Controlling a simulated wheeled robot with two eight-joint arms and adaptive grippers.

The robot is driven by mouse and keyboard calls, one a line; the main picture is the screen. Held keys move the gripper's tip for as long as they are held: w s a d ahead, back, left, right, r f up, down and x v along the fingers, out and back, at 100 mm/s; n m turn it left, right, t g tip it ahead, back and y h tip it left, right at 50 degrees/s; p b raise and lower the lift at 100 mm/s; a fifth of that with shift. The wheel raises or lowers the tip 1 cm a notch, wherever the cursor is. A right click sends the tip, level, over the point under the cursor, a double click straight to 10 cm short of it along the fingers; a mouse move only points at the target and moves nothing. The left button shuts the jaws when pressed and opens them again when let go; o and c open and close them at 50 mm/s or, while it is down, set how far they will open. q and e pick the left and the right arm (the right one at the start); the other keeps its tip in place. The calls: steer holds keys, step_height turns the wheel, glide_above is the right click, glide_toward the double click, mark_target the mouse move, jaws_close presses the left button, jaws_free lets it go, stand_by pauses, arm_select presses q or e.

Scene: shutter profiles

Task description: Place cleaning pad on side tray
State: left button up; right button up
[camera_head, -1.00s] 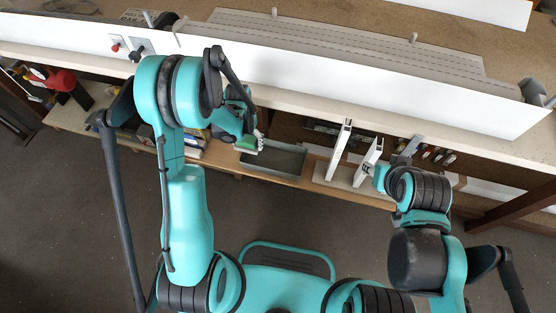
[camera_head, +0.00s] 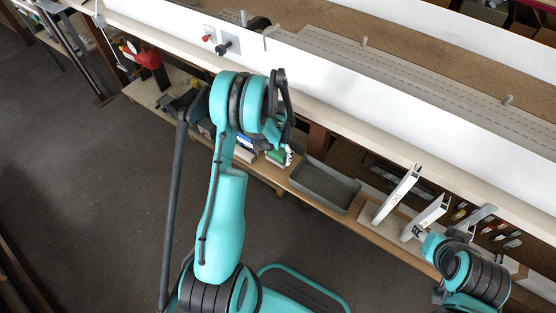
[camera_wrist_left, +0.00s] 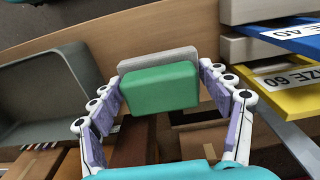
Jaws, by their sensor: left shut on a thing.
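The cleaning pad (camera_wrist_left: 160,86) is a green block with a grey layer on its far side. My left gripper (camera_wrist_left: 162,95) is shut on it, with a finger at each end. In the head view the left gripper (camera_head: 284,156) hangs over the shelf, and a little green of the pad (camera_head: 273,157) shows. The side tray (camera_head: 325,187) is a grey, shallow, empty-looking box just right of the gripper. In the left wrist view the tray (camera_wrist_left: 82,62) lies to the left, apart from the pad. My right gripper (camera_head: 420,234) is beside a white upright; its fingers are unclear.
Two white uprights (camera_head: 397,194) stand on the shelf right of the tray. Blue and yellow size-labelled pieces (camera_wrist_left: 290,90) lie right of the pad in the wrist view. The long bench (camera_head: 350,123) with a white front panel runs above and behind the shelf.

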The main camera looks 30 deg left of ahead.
arm_select(q)
step_height(320, 180, down, 3)
steer(key=shift+r+b, duration=0.15)
steer(key=shift+b, duration=0.3)
steer(key=shift+r, duration=0.15)
steer(key=shift+f, duration=0.2)
steer(key=o, duration=1.2)
